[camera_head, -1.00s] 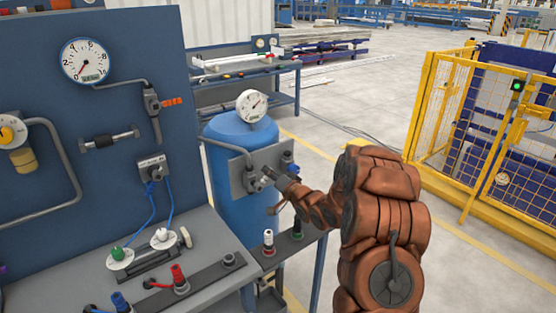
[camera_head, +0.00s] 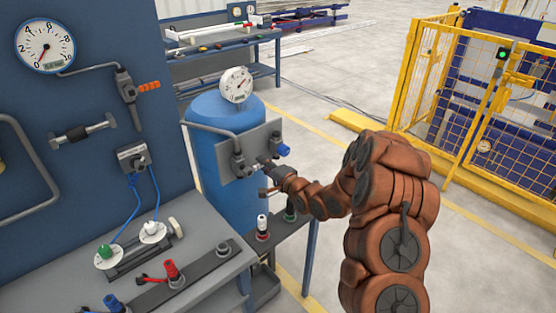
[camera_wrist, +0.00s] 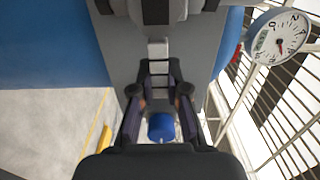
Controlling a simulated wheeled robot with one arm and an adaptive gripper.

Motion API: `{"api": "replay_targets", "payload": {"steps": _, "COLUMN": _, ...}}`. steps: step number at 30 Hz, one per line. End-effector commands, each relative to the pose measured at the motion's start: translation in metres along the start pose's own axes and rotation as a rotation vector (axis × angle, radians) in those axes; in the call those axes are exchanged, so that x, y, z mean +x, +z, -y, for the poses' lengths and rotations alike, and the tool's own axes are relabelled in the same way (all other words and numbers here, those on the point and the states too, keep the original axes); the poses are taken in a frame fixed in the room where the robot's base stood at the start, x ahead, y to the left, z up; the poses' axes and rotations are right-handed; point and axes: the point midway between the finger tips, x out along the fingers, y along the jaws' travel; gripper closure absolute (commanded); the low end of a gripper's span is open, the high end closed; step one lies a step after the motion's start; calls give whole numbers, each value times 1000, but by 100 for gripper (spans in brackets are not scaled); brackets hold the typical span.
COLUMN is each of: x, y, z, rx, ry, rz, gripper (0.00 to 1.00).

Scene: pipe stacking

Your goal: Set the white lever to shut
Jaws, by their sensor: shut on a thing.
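The grey valve panel (camera_head: 243,158) stands in front of the blue tank (camera_head: 210,150) in the head view. My gripper (camera_head: 268,168) reaches that panel from the right, and its tips are small and partly hidden there. In the wrist view my gripper (camera_wrist: 158,72) has its two fingers close together on a narrow pale piece, which appears to be the white lever (camera_wrist: 158,49), against the grey panel. Its full shape and angle are hidden by the fingers. A blue cap (camera_wrist: 161,127) shows between the finger links. It is apart from the fingertips.
A round gauge (camera_head: 235,85) tops the tank; a gauge (camera_wrist: 279,39) shows at the wrist view's upper right. A blue knob (camera_head: 283,150) sits at the panel's right. A bench with a red-handled fitting (camera_head: 172,272) stands at left.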

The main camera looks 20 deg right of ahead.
Motion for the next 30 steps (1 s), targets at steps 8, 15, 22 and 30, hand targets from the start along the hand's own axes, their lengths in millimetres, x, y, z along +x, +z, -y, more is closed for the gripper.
{"api": "replay_targets", "payload": {"steps": 8, "x": 7, "y": 15, "z": 0, "rx": 28, "ry": -3, "rz": 23, "gripper": 100}}
{"api": "replay_targets", "payload": {"steps": 15, "x": 7, "y": 15, "z": 0, "rx": 29, "ry": -2, "rz": 23, "gripper": 100}}
{"api": "replay_targets", "payload": {"steps": 22, "x": 6, "y": 14, "z": -1, "rx": 29, "ry": -1, "rz": 20, "gripper": 69}}
{"api": "replay_targets", "payload": {"steps": 30, "x": 5, "y": 12, "z": -1, "rx": 29, "ry": -1, "rz": 17, "gripper": 59}}
